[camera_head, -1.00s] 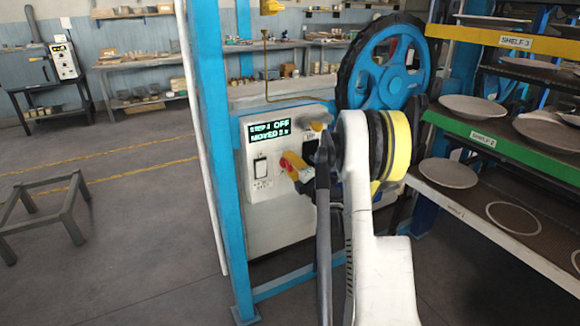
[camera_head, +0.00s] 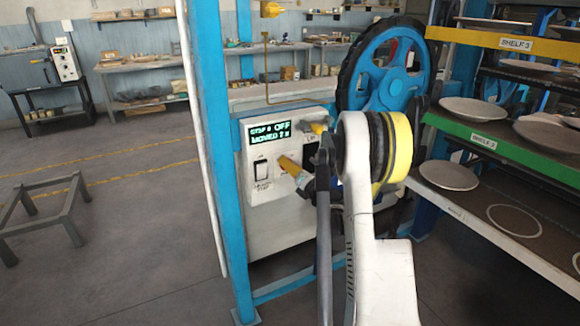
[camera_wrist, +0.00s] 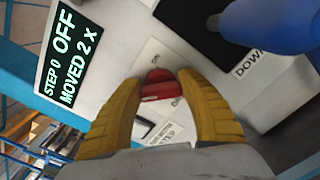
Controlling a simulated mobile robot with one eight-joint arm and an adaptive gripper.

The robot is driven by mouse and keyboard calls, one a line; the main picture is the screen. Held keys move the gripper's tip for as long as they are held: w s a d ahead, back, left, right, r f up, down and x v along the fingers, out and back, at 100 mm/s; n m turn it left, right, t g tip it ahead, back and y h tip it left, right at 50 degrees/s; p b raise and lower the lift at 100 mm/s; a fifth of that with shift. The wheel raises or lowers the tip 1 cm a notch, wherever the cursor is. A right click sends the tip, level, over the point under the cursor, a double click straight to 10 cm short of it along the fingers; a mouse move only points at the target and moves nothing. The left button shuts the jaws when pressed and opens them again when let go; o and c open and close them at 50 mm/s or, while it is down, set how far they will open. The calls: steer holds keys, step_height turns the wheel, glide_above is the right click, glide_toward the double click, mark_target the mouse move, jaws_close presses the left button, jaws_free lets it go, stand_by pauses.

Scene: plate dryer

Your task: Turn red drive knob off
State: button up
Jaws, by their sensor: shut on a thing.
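The red drive knob (camera_wrist: 157,86) is on the pale control panel (camera_head: 256,220), between my gripper's yellow fingers in the wrist view. My gripper (camera_wrist: 160,78) is shut on it, with one finger at each side. Small labels are printed next to the knob, partly covered by the fingers. In the head view my gripper (camera_head: 288,164) reaches the panel from the right, and its fingers hide the red knob. The panel's display (camera_wrist: 66,56) reads "STEP 0", "OFF" and "MOVED 2 X"; it also shows in the head view (camera_head: 270,133).
A dark rocker switch (camera_head: 262,171) sits left of my gripper. A blue rounded part (camera_wrist: 275,22) is close by, beside a "DOWN" label. A blue post (camera_head: 211,150), a large blue wheel (camera_head: 378,65) and plate shelves (camera_head: 480,135) surround the panel.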

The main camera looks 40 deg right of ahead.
stand_by(0.4)
steer(key=o, duration=1.2)
steer(key=v, duration=1.2)
